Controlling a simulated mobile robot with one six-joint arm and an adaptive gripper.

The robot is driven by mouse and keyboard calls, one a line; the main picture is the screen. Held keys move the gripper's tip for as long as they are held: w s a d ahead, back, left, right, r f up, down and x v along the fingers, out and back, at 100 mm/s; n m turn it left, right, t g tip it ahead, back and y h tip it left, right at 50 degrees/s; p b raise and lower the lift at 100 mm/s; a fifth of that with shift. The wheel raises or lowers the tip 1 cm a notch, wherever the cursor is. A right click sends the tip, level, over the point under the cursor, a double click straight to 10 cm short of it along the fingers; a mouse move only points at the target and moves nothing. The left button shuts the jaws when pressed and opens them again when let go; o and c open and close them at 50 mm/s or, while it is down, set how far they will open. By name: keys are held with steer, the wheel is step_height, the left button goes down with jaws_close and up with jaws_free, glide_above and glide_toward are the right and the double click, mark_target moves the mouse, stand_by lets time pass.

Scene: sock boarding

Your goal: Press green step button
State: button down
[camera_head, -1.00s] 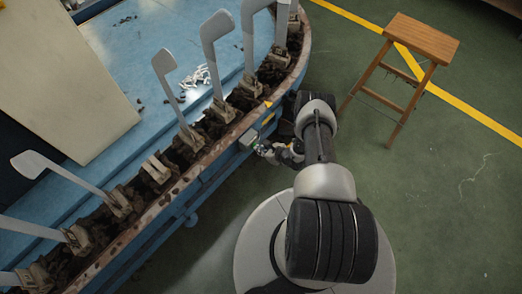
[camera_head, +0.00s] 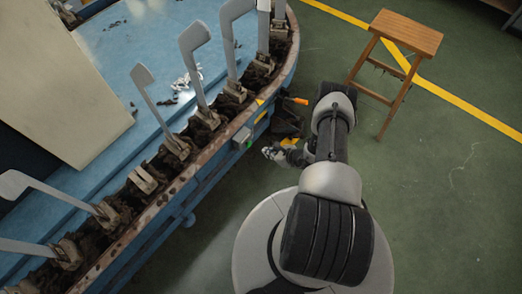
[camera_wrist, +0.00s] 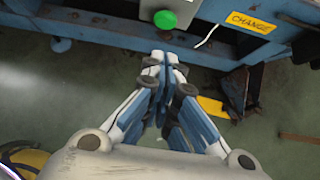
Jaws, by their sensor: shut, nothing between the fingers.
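The green step button (camera_head: 249,143) is on a small grey box on the outer side of the blue machine. In the wrist view the round green button (camera_wrist: 165,19) shows at the top centre, on its pale box. My gripper (camera_wrist: 160,58) is shut and empty, its fingertips together just below the button in that picture, with a visible gap between them. In the head view my gripper (camera_head: 268,152) is beside the box, to its right and apart from it. The button's face is mostly turned away in the head view.
Grey sock boards (camera_head: 197,70) stand in clamps along the machine's rusty rim (camera_head: 165,205); one clamp (camera_head: 142,180) has no board. A yellow CHANGE label (camera_wrist: 251,22) is right of the button. A black pedal-like object (camera_wrist: 240,90) is below it. A wooden stool (camera_head: 407,33) stands at the right on green floor.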

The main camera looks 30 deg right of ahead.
steer(key=shift+p+v, duration=0.4)
steer(key=shift+v, duration=1.4)
steer(key=shift+a, duration=0.1)
stand_by(1.1)
steer(key=w+a+r+n+g+y, duration=0.1)
steer(key=w+a+r+n, duration=0.25)
steer(key=r, duration=0.65)
steer(key=w+a+r+n+y, duration=0.2)
steer(key=w+r+n, duration=0.25)
steer(key=r, duration=0.55)
steer(key=w+a+r+n+g+y, duration=0.1)
steer(key=w+a+r+n, duration=0.25)
steer(key=r, duration=0.65)
steer(key=s+a+r+n+g+h, duration=0.1)
steer(key=s+a+r+n+g, duration=0.1)
steer(key=s+a+r+n, duration=0.45)
steer(key=s+a+r+n+g, duration=0.1)
steer(key=s+a+r+n, duration=0.15)
steer(key=r, duration=0.65)
steer(key=s+a+r+n+g+h, duration=0.1)
steer(key=s+a+r+n+g, duration=0.15)
steer(key=s+r+n, duration=0.4)
steer(key=s+d+r+n+t+h, duration=0.1)
steer(key=s+r+n+t+h, duration=0.2)
steer(key=s, duration=1)
step_height(320, 180, up, 5)
steer(key=shift+s+d+r+n+h, duration=0.2)
steer(key=shift+s+d+n+h, duration=0.1)
steer(key=shift+n+h, duration=0.8)
